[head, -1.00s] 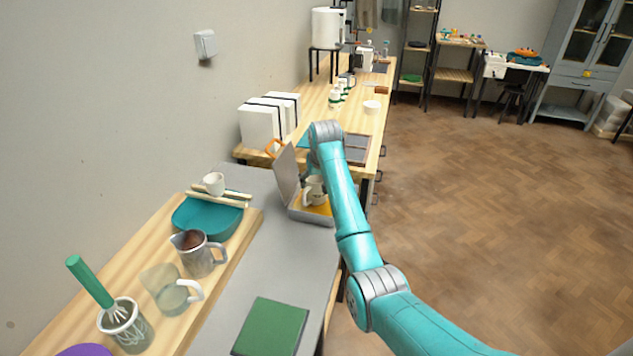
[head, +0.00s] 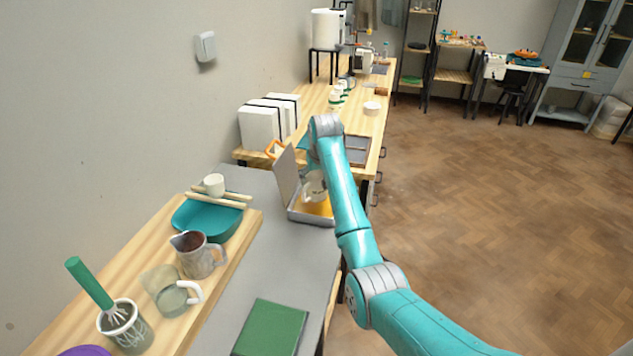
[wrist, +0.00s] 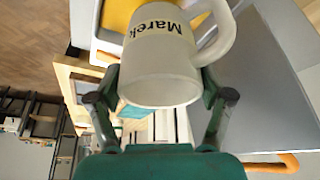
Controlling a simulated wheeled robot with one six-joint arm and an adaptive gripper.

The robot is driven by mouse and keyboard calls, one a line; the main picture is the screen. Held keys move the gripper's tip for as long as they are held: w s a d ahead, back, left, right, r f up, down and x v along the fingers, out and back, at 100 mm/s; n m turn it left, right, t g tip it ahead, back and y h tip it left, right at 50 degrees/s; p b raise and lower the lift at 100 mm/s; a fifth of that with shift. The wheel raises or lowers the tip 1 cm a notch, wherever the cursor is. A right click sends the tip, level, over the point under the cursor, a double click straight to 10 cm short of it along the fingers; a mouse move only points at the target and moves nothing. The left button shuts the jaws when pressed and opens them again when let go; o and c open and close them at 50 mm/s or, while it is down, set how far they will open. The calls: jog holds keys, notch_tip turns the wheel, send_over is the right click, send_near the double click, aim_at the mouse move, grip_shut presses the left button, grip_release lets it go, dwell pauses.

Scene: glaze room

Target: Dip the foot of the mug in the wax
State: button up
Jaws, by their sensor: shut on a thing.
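The white mug (head: 314,186), with a dark "Marek" label, is held above the open wax pan (head: 308,219). Orange-yellow wax (head: 316,206) shows below the mug, which looks clear of it. In the wrist view the mug (wrist: 160,70) fills the middle, its handle to the right, with yellow wax (wrist: 118,14) behind it. My gripper (wrist: 160,88) is shut on the mug, one finger on each side. In the head view my arm partly hides the gripper and the mug. I cannot see the mug's foot clearly.
The pan's raised lid (head: 287,178) stands close left of the mug. Grey worktop between is clear.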

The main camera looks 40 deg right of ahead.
jog(key=shift+r, duration=2.55)
